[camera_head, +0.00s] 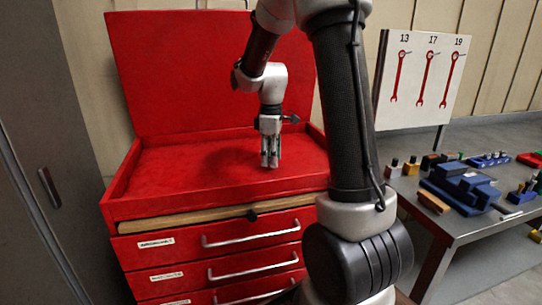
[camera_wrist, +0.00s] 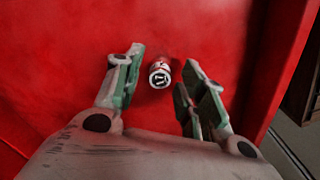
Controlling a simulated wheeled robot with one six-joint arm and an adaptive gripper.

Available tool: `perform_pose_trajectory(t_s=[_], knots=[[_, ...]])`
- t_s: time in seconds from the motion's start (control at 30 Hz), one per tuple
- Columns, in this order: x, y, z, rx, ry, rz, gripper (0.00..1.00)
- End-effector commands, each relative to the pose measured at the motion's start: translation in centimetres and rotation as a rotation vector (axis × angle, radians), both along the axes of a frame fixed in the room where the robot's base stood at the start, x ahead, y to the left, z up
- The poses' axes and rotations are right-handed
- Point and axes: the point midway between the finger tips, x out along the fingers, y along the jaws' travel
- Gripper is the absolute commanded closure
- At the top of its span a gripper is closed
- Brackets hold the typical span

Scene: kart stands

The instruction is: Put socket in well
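A small metal socket (camera_wrist: 160,75), marked with what looks like 17, is in the wrist view against the red surface, between my fingertips in the picture. I cannot tell how far below them it is. My gripper (camera_head: 269,160) points down over the open top of the red tool chest (camera_head: 185,182). In the wrist view my gripper (camera_wrist: 163,58) is open, with a gap between each finger and the socket. In the head view the socket is not clearly seen, probably hidden by the fingers. I cannot tell which place is the well.
A grey table (camera_head: 448,225) at the right holds a blue stepped block (camera_head: 462,187), a blue rack (camera_head: 489,160) and several small pieces. A white board (camera_head: 425,80) with wrench drawings 13, 17, 19 stands behind it. The chest's raised lid (camera_head: 180,70) and rim bound its top.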

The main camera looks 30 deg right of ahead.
Motion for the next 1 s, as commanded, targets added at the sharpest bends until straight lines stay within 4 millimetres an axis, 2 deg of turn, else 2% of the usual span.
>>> perform_pose_trajectory(t_s=[0.27, 0.37, 0.7, 0.9, 1.0], knots=[[0.0, 0.0, 0.8, 0.0, -0.001, 0.0, 0.6], [0.1, 0.0, 2.4, -0.001, -0.005, 0.0, 0.6], [0.1, 0.0, 9.8, 0.0, -0.003, 0.0, 0.6], [-0.1, 0.0, 12.1, -0.001, -0.004, -0.003, 0.6], [-1.4, 0.4, 13.1, -0.002, -0.021, -0.039, 0.6]])
